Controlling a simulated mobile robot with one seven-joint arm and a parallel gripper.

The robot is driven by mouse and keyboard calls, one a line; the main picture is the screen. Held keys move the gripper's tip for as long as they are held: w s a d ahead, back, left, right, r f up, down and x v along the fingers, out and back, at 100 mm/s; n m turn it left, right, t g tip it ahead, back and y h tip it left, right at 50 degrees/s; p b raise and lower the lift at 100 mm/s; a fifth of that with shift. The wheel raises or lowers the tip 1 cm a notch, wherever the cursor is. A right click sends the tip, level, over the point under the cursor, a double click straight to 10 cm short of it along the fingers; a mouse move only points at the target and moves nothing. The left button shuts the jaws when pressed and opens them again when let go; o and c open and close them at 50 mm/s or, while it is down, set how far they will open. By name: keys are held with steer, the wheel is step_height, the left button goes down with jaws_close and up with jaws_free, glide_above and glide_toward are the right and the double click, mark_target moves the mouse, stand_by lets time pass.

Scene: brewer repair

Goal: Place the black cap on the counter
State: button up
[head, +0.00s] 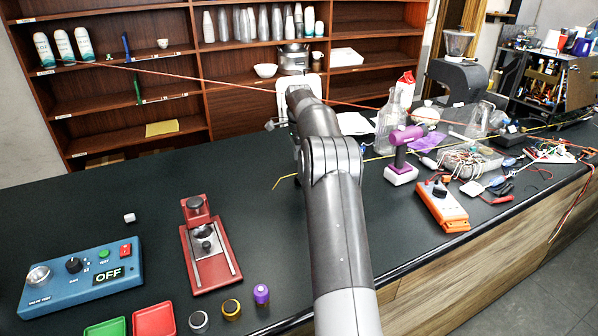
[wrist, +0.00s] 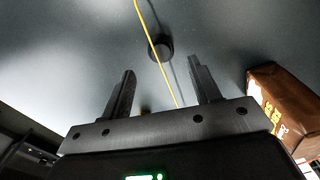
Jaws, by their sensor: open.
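A small round black cap (wrist: 160,47) rests on the dark counter in the wrist view, just beyond my fingertips. My gripper (wrist: 162,70) is open, with nothing between its two fingers. The cap lies past the gap between the fingers and apart from them. A thin yellow line crosses the view beside the cap. In the head view my arm hides the gripper, and I cannot make out this cap there. The black counter (head: 150,185) runs across that view.
A brown packet (wrist: 285,100) stands close to the right of my gripper. On the counter are a blue OFF box (head: 80,280), a red stand (head: 212,260), a purple tool (head: 402,150) and an orange box (head: 442,205). The left-back counter is mostly clear.

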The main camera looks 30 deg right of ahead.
steer(key=s+a+r+n+t, duration=0.1)
steer(key=s+a+r+n, duration=0.3)
steer(key=r, duration=0.4)
steer(key=s+a+r+n, duration=0.1)
steer(key=s+a+r, duration=0.35)
steer(key=r, duration=0.35)
steer(key=s+a+r+n+t, duration=0.1)
steer(key=s+a+r+n, duration=0.1)
steer(key=s+a+n, duration=0.3)
steer(key=s+a+r+n+t, duration=0.1)
steer(key=s+a+r, duration=0.1)
steer(key=s+a, duration=0.35)
steer(key=s+a+f+n+t, duration=0.1)
steer(key=s+a+f+n, duration=0.1)
steer(key=s, duration=0.7)
steer(key=s+a+f+n, duration=0.2)
steer(key=s+f+n, duration=0.2)
steer(key=s, duration=0.5)
steer(key=s+a+f+n+t, duration=0.1)
steer(key=s+a+f+n, duration=0.1)
steer(key=s, duration=0.7)
step_height(320, 180, down, 2)
steer(key=shift+f+n+t, duration=0.2)
steer(key=shift+n+t, duration=0.1)
steer(key=shift+n, duration=0.5)
